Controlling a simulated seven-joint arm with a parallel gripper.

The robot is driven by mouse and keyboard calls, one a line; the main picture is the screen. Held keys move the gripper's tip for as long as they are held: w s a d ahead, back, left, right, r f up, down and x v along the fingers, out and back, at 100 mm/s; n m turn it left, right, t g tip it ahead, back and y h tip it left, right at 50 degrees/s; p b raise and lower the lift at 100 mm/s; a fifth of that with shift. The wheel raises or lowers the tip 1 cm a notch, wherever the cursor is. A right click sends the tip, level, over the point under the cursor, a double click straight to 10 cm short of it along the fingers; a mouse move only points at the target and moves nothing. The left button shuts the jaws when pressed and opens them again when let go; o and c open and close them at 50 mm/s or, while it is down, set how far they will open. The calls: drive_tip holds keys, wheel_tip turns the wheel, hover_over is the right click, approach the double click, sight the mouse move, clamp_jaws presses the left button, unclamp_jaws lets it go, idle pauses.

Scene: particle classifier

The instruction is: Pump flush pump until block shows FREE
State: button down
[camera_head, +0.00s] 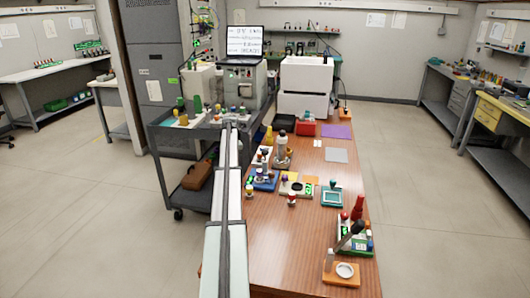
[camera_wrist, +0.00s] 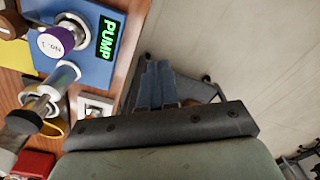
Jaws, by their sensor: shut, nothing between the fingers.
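In the wrist view, a blue block (camera_wrist: 88,12) at the upper left has a small display (camera_wrist: 108,38) reading PUMP in green. A round white-topped knob (camera_wrist: 55,42) with a purple ring, marked No. 1, stands on a silver base on the block. A blue block (camera_head: 263,184) also shows on the table's left side in the head view. My gripper (camera_wrist: 158,72) is shut and empty, to the right of the block in the wrist view and apart from it, beyond the table edge. In the head view its fingertips cannot be made out.
A glass cylinder (camera_wrist: 66,75) and a dark-capped part (camera_wrist: 22,122) stand near the block. The wooden table (camera_head: 300,238) holds several fixtures, including a teal-framed square (camera_head: 332,197) and a green block (camera_head: 356,244). A dark cart (camera_head: 172,150) stands left of the table.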

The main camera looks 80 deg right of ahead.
drive_tip(key=m+h, duration=0.1)
approach(265, 151)
drive_tip(key=shift+s+r, duration=0.2)
drive_tip(key=shift+r, duration=0.1)
drive_tip(key=shift+f, duration=0.1)
drive_tip(key=shift+w+d+f, duration=0.1)
drive_tip(key=shift+f, duration=1.6)
drive_tip(key=shift+w+d+f, duration=0.1)
drive_tip(key=shift+d+f, duration=0.05)
drive_tip(key=shift+f, duration=1.55)
drive_tip(key=shift+f, duration=1.75)
drive_tip(key=shift+s+a+r, duration=0.25)
drive_tip(key=shift+s+a, duration=0.1)
drive_tip(key=shift+a, duration=0.4)
drive_tip(key=shift+s+a+r, duration=0.25)
drive_tip(key=shift+s+a, duration=0.1)
drive_tip(key=shift+a, duration=0.35)
drive_tip(key=shift+d, duration=0.1)
wheel_tip(265, 151, up, 14)
drive_tip(key=a, duration=0.1)
drive_tip(key=shift+s+a, duration=0.15)
drive_tip(key=shift+s, duration=0.15)
